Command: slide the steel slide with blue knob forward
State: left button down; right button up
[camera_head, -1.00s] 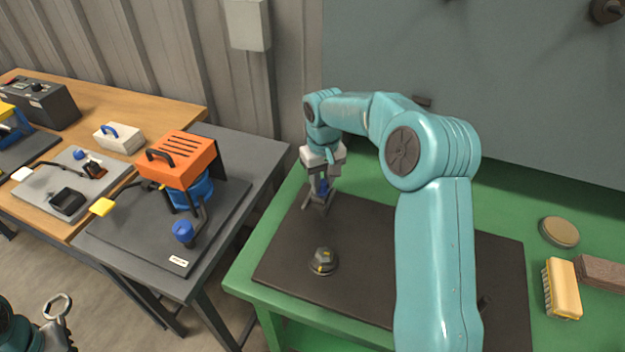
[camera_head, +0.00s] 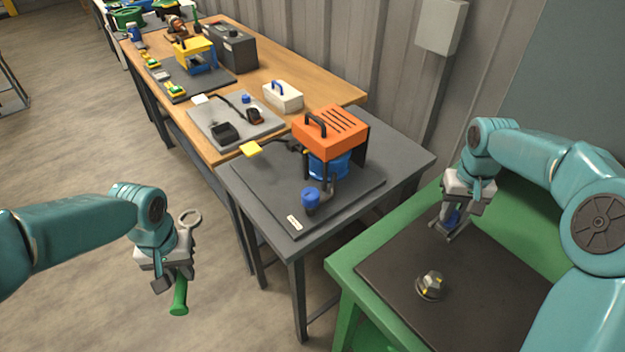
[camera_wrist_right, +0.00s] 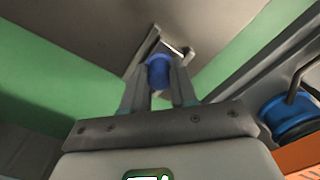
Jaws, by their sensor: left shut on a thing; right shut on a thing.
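The blue knob (camera_head: 452,217) of the steel slide is between the fingers of my right gripper (camera_head: 450,228), at the back left of the dark mat. In the right wrist view the knob (camera_wrist_right: 158,72) sits between the shut fingers (camera_wrist_right: 160,88), with bright metal just beyond it. The rest of the slide is mostly hidden by the fingers. My left gripper (camera_head: 172,275) is shut on a ring-ended tool with a green handle (camera_head: 180,297), held over the floor at the left, away from the benches.
The dark mat (camera_head: 395,275) lies on the green bench (camera_head: 345,275) and carries a grey hex-topped fitting (camera_head: 432,284). The grey table (camera_head: 255,215) beside it holds an orange-topped machine (camera_head: 330,130) with blue parts. A wooden bench (camera_head: 320,80) stands behind. Floor at the left is clear.

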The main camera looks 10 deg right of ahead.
pick_arm(q)
jog(key=shift+f+b, duration=0.5)
pick_arm(e)
jog(key=shift+s+a+f, duration=0.1)
jog(key=shift+s+a, duration=0.1)
jog(key=shift+a, duration=0.3)
jog(key=shift+s+a, duration=0.2)
jog(key=shift+a, duration=0.3)
pick_arm(q)
jog(key=shift+w, duration=0.1)
pick_arm(e)
jog(key=o, duration=0.9)
pick_arm(q)
jog(key=shift+f, duration=0.1)
pick_arm(e)
jog(key=shift+w, duration=0.1)
